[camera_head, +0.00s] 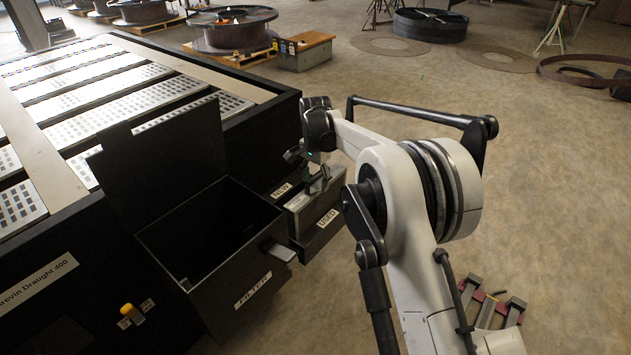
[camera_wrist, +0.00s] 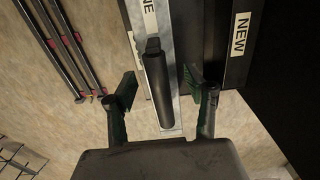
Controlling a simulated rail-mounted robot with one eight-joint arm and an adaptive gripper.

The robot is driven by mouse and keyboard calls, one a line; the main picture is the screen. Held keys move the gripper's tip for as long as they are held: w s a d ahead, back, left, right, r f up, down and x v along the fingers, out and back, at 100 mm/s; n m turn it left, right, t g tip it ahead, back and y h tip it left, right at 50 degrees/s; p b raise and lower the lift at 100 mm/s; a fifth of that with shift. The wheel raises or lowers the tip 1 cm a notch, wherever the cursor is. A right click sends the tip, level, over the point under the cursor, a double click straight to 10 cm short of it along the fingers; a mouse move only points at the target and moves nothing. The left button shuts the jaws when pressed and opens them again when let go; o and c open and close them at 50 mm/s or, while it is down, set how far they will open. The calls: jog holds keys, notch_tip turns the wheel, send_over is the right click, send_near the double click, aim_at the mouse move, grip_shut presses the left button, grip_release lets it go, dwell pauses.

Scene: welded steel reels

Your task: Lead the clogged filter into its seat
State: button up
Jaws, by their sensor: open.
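A light grey slab (camera_head: 310,193), likely a filter, stands upright at the bin marked USED, right of the black table. In the wrist view a grey panel (camera_wrist: 172,132) carries a black bar-like handle (camera_wrist: 158,88) and a white label, partly cut off, ending in "NE". My gripper (camera_head: 310,168) is above the slab; in the wrist view my gripper (camera_wrist: 160,82) is open, one finger on each side of the handle, with gaps. The black box marked FILTER (camera_head: 262,258) is open, its dark inside showing no filter. I cannot tell which filter is clogged.
The box's raised lid (camera_head: 160,160) stands behind its opening. A grey tab (camera_head: 279,252) juts from its right side. A yellow knob (camera_head: 128,310) is on the table front. A bin marked NEW (camera_head: 282,191) adjoins the USED bin.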

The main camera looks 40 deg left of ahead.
jog(key=shift+r, duration=0.15)
jog(key=o, duration=0.5)
jog(key=shift+o, duration=0.2)
jog(key=o, duration=0.7)
jog(key=shift+o, duration=0.2)
